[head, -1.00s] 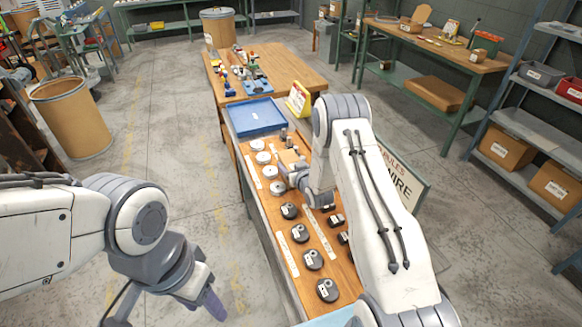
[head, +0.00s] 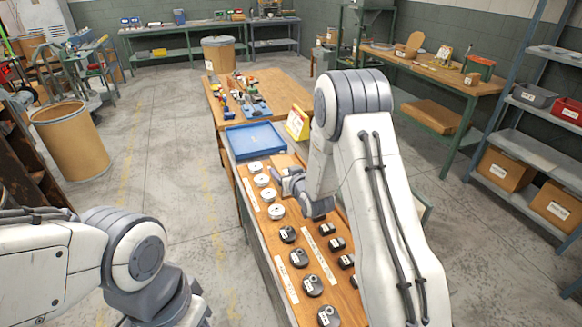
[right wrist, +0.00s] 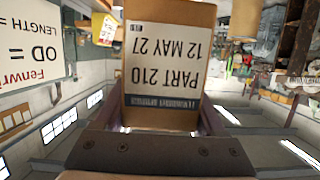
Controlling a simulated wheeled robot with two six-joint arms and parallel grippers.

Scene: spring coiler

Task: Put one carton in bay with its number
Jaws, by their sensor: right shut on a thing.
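My right gripper (head: 283,172) is shut on a brown carton (head: 286,161), held over the bench near the blue tray (head: 256,139). The right wrist view shows the carton (right wrist: 168,60) between the fingers, with a white label upside down in the picture reading "PART 210" and "12 MAY 27". I cannot tell in the head view whether the carton touches anything below. No numbered bay can be made out. My left arm comes in at the lower left; its gripper is mostly cut off at the bottom edge.
White discs (head: 262,180), dark round pieces (head: 299,257) and small dark blocks (head: 337,244) stand in rows on the bench beside label strips. A yellow sign (head: 298,123) stands right of the tray. A fibre drum (head: 70,140) and shelves with cartons (head: 505,170) flank the floor.

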